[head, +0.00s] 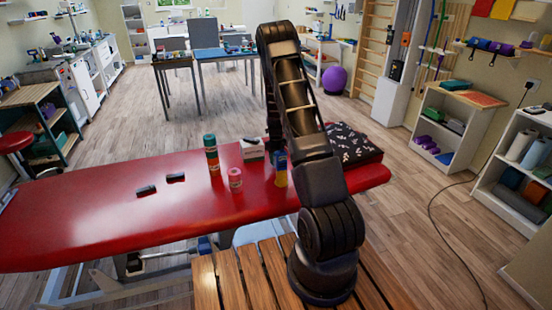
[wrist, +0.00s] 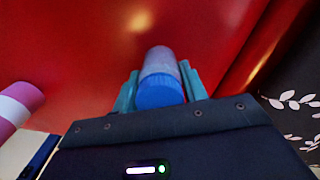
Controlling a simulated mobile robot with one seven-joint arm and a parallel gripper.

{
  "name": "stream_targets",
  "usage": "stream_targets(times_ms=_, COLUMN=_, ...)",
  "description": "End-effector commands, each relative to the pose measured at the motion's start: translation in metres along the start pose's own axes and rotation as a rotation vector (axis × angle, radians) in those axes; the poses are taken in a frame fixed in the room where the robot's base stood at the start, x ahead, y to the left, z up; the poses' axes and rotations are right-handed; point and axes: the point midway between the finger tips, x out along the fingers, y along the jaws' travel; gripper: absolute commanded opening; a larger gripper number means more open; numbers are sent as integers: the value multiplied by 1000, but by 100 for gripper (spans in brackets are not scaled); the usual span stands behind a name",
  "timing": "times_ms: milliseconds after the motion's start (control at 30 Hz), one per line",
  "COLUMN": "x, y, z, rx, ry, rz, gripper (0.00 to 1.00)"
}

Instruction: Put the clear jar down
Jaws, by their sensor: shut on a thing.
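In the wrist view my gripper (wrist: 160,90) is shut on a short cylinder, which I take to be the clear jar (wrist: 161,62). It has a blue end towards the camera and a see-through, greyish-purple body. A finger grips it on each side. The red treatment table (wrist: 85,50) fills the background beyond it; I cannot tell whether the jar touches the table. In the head view the red table (head: 100,215) runs across the middle.
Two small black items (head: 146,190) lie further left. A dark patterned pillow (head: 352,145) lies right. The table's left part is bare.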

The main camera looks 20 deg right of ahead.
Motion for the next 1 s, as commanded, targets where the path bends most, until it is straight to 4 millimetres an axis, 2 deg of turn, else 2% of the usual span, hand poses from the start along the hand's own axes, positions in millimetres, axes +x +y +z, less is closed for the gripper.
stream_targets(times_ms=367, x=4, y=0, z=0, rx=0, ry=0, rz=-1, gripper=20)
stream_targets(times_ms=400, x=4, y=0, z=0, rx=0, ry=0, rz=-1, gripper=47)
stream_targets(times_ms=500, x=4, y=0, z=0, rx=0, ry=0, rz=-1, gripper=65)
stream_targets(times_ms=833, x=2, y=-1, z=0, rx=0, ry=-1, rz=-1, gripper=65)
stream_targets(times_ms=1000, x=-15, y=0, z=0, rx=0, ry=-1, rz=-2, gripper=65)
